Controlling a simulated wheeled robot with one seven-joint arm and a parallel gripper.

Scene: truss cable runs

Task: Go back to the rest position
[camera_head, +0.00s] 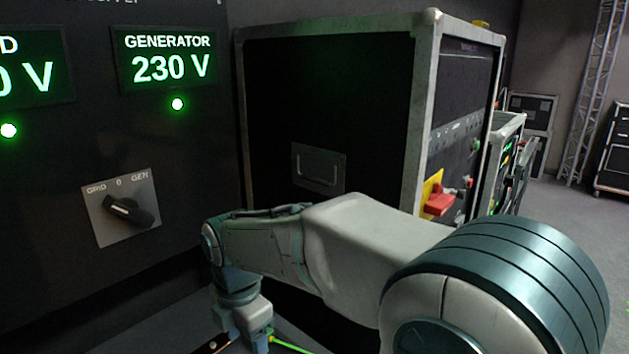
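My arm reaches from the lower right toward the left, in front of a black flight case. It bends down at the wrist near the lower left. My gripper (246,322) points down at the bottom edge of the picture, below and right of the selector switch (130,210) and apart from it. Its fingertips are small and partly cut off, so I cannot tell whether they are open or hold anything. A thin green line (289,345) shows beside the gripper; I cannot tell whether they touch.
A dark panel (186,215) at left has a lit display (170,57) reading "GENERATOR 230 V". The large black case (325,100) stands close behind my arm, with a red-handled switch (440,203) on its side. Further cases and a truss (594,90) stand right; open floor (565,215) lies there.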

